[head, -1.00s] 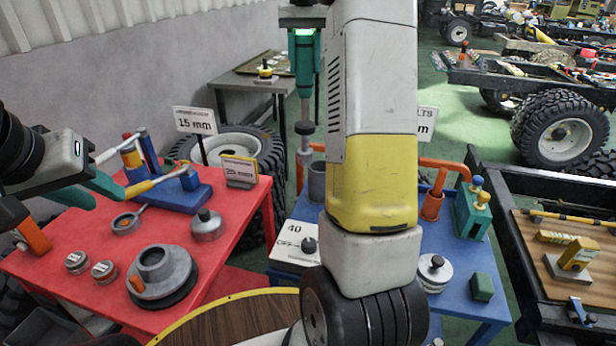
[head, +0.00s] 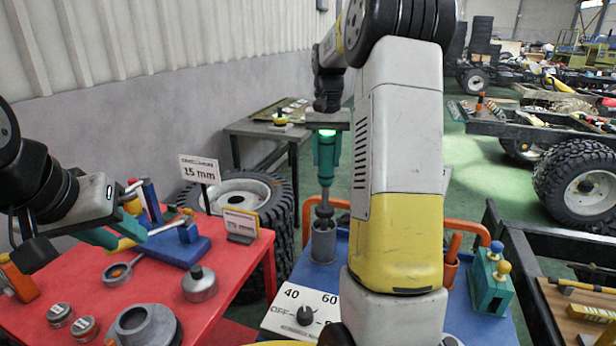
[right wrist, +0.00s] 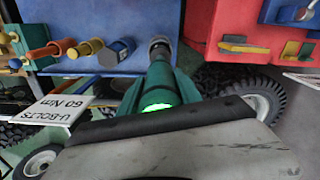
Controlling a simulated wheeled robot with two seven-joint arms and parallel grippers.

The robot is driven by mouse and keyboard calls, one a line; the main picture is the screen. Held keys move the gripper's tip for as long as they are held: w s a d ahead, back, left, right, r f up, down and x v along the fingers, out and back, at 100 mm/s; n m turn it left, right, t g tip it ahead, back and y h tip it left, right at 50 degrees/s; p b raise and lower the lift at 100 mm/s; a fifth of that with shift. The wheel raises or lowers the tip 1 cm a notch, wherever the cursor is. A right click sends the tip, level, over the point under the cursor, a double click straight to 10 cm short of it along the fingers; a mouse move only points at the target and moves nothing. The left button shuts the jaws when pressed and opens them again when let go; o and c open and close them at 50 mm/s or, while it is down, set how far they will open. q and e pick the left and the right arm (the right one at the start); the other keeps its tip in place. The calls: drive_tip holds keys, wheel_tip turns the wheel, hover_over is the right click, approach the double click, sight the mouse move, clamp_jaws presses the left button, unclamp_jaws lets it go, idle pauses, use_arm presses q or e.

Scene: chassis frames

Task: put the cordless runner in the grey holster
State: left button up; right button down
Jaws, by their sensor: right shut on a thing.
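The cordless runner (head: 326,160) is a teal tool with a green light and a grey nose. It hangs upright, nose down, from my right gripper (head: 327,122), which is shut on it. The grey holster (head: 323,245) is an upright cup on the blue table. The runner's nose is at the holster's mouth; how far inside it is I cannot tell. The right wrist view shows the runner's teal body (right wrist: 165,88) pointing towards the blue table. My left gripper (head: 125,232) is over the red table; its jaw opening is unclear.
The red table (head: 235,300) at left holds a blue fixture, pots and tins. My right arm hides part of the blue table.

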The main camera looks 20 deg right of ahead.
sight(326, 176)
drive_tip(key=shift+f, duration=2.95)
drive_tip(key=c, duration=0.8)
unclamp_jaws()
drive_tip(key=shift+f, duration=0.1)
drive_tip(key=shift+c, duration=0.2)
